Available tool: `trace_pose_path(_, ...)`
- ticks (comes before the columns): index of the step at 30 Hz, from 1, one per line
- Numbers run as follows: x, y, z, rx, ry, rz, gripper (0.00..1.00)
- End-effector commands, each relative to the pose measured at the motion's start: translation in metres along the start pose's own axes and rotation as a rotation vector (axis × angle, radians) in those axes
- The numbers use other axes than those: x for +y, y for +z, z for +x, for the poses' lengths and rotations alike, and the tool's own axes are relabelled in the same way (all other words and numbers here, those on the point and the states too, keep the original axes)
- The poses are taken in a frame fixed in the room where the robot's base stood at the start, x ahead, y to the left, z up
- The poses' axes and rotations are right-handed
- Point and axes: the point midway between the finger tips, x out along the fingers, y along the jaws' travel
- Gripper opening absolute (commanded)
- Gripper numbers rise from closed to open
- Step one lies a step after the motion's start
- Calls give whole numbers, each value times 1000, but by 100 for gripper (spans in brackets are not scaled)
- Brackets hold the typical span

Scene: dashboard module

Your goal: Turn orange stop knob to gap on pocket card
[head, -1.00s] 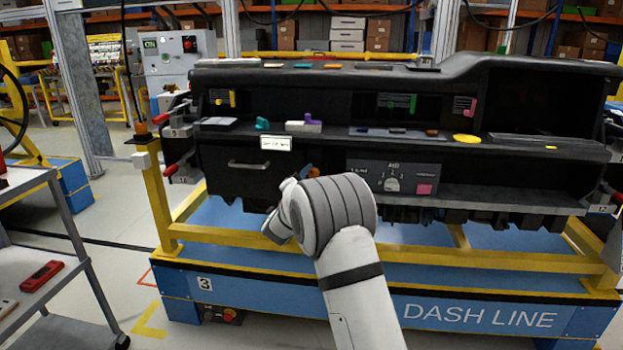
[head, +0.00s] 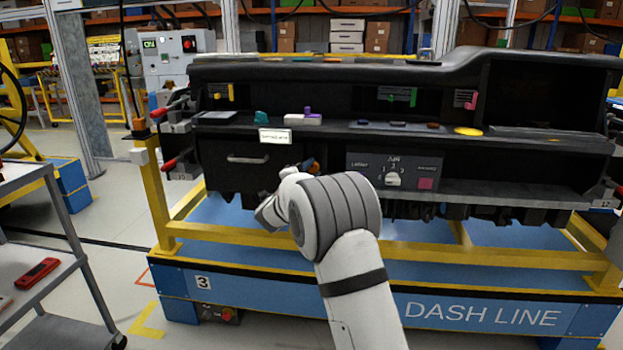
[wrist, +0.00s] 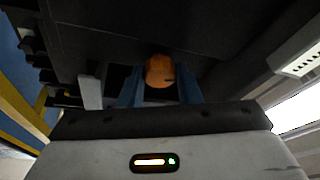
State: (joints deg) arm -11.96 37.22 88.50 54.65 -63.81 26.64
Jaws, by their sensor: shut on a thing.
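The orange knob (wrist: 160,71) sits between the two blue fingers of my gripper (wrist: 160,90) in the wrist view. It has a small dark mark on its lower right side. My gripper is shut on it, with a finger at each side. In the head view, only a bit of the orange knob (head: 316,167) shows above my wrist, on the dashboard's lower front. My fingers are mostly hidden there behind my arm. A white card (head: 275,136) with small dark print hangs above the drawer front; its print is too small to read.
The black dashboard (head: 420,68) rests on a yellow frame (head: 430,254). A dial panel (head: 394,173) with a white knob and a pink square is right of the orange knob. Teal, white, purple and yellow pieces lie on the ledge. A grey cart (head: 60,225) stands at left.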

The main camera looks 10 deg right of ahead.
Motion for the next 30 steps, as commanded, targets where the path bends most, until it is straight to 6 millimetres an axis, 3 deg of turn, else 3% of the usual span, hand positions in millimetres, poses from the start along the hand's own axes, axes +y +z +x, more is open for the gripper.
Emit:
trace_pose_path(15,-1,1,-1,12,135,367,8)
trace_pose_path(30,-2,1,-1,15,177,477,8)
